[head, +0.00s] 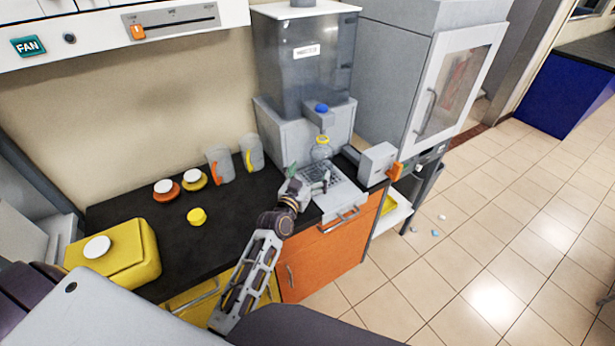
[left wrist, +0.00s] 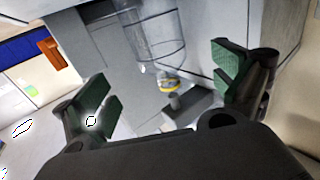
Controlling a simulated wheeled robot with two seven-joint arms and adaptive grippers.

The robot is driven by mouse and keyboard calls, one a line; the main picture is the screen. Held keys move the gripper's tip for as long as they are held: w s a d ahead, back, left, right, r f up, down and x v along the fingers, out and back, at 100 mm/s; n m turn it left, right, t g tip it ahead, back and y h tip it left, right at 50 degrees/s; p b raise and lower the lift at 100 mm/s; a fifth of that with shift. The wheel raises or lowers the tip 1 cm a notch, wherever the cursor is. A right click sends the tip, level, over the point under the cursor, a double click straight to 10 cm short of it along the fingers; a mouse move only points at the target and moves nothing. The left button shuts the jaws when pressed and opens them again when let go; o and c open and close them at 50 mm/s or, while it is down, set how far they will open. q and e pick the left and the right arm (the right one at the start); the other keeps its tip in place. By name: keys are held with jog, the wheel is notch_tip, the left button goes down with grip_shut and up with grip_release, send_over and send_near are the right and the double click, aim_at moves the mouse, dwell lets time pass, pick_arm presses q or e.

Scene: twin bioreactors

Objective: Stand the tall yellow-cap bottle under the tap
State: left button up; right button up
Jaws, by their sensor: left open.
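The clear yellow-cap bottle (head: 321,150) stands upright on the grated drip plate (head: 338,190), at its back, beneath the tap (head: 319,116) with a blue knob. In the left wrist view the bottle (left wrist: 155,35) appears upside down, its yellow cap close to a grey spout (left wrist: 190,104). My left gripper (head: 308,177) is open just in front of the bottle, over the plate. In the left wrist view its spread green-padded fingers (left wrist: 168,88) lie to either side of the bottle's line, with clear gaps and no visible contact. My right gripper is not in view.
A grey dispenser tank (head: 300,70) rises behind the tap. Two clear containers (head: 221,165), red and yellow buttons (head: 167,191), a small yellow item (head: 197,216) and a yellow box (head: 125,260) are left.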

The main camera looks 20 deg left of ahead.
pick_arm(q)
jog(key=shift+s, duration=0.85)
jog(key=shift+a, duration=0.1)
